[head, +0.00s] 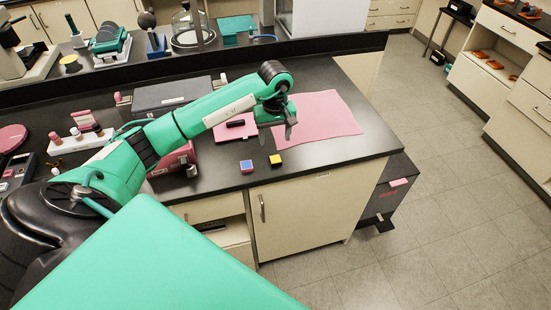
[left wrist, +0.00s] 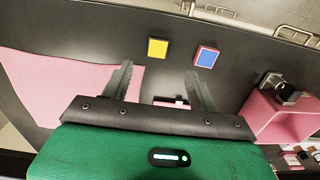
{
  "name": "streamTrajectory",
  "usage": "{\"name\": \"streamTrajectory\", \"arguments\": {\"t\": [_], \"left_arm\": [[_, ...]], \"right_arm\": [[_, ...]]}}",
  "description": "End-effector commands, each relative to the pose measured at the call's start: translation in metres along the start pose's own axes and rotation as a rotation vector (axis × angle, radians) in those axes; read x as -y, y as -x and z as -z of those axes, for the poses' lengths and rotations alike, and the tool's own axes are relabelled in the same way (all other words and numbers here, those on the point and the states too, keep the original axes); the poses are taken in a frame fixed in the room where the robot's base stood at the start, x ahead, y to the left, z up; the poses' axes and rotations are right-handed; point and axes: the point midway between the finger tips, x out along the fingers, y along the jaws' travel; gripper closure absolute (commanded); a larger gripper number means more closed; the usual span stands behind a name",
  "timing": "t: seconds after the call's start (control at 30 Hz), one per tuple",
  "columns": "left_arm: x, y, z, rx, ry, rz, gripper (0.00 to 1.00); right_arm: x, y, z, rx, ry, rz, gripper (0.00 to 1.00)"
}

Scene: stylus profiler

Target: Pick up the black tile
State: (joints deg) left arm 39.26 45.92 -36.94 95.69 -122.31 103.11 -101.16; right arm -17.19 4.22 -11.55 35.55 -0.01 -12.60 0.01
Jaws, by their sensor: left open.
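A small black-sided tile with a yellow top (head: 275,159) lies on the dark bench near its front edge; it also shows in the left wrist view (left wrist: 158,47). A pink-sided tile with a blue top (head: 246,166) lies just left of it; it also shows in the left wrist view (left wrist: 206,57). A flat black piece (head: 236,123) rests on a small pink pad (head: 222,133) farther back. My left gripper (head: 277,135) is open and empty above the bench, behind the yellow-topped tile. In the left wrist view its fingers (left wrist: 160,72) touch neither tile. My right gripper is out of view.
A large pink mat (head: 325,125) covers the bench's right part. A pink box-like device (head: 180,165) stands left of the tiles, with a grey case (head: 170,94) behind. The bench's front edge is close to both tiles. Bare bench surrounds them.

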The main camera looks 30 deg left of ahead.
Motion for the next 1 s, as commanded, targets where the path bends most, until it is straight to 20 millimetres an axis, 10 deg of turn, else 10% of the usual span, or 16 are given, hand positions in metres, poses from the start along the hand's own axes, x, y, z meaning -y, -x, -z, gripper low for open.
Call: {"name": "streamTrajectory", "arguments": {"t": [1.0], "left_arm": [[-0.003, -0.100, -0.006, 0.001, 0.002, -0.003, 0.40]], "right_arm": [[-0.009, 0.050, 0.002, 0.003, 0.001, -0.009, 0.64]]}}
